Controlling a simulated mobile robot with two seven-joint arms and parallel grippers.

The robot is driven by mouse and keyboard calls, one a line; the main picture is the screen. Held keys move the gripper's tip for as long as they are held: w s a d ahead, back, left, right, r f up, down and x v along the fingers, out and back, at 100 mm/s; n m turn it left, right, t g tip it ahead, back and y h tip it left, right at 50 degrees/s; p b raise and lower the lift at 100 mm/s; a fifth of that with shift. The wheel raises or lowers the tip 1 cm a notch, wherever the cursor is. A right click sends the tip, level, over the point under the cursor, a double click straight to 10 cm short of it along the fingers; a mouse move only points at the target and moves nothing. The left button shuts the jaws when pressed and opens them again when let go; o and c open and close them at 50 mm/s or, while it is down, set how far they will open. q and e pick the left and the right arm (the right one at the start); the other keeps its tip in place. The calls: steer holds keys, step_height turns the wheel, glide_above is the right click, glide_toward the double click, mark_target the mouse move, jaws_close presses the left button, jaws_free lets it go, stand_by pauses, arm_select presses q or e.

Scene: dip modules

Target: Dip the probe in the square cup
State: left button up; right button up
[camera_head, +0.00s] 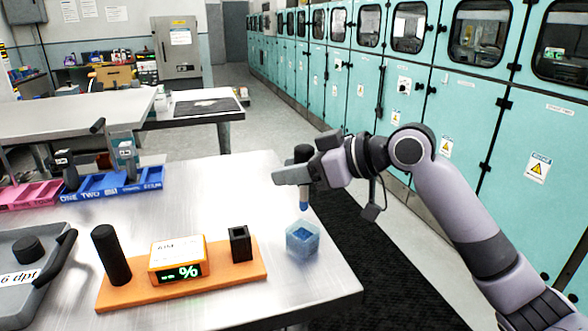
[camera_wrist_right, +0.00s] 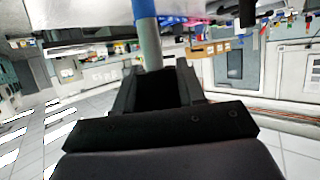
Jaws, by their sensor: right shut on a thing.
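My right gripper (camera_head: 296,175) is shut on the probe (camera_head: 304,195). The probe is an upright rod with a black top, a grey shaft and a blue tip that points down. Its shaft also shows in the right wrist view (camera_wrist_right: 151,45), rising from between the jaws (camera_wrist_right: 158,92). A translucent light-blue cup (camera_head: 302,241) with blue liquid in it stands on the metal table. My left gripper is not in view.
An orange base (camera_head: 214,279) left of the cup bears a black cylinder (camera_head: 110,254), a display box (camera_head: 179,259) and a hollow black square holder (camera_head: 240,243). A grey tray (camera_head: 32,313) lies at lower left, blue (camera_head: 110,184) and pink bins behind. The table's right edge (camera_head: 338,262) is near the cup.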

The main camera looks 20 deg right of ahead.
steer(key=shift+f+b, duration=2.8)
steer(key=shift+f, duration=1.5)
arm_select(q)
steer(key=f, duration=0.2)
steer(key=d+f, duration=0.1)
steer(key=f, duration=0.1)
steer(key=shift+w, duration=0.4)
arm_select(e)
steer(key=shift+f, duration=0.1)
arm_select(q)
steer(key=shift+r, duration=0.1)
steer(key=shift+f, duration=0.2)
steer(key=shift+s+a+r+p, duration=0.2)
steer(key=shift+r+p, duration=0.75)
steer(key=shift+p, duration=0.35)
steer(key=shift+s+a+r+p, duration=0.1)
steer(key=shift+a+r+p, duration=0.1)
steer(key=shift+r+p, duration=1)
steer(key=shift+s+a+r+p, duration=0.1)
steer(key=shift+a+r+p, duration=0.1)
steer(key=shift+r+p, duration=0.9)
arm_select(e)
step_height(320, 180, up, 8)
steer(key=shift+f+p, duration=0.2)
steer(key=shift+p, duration=0.15)
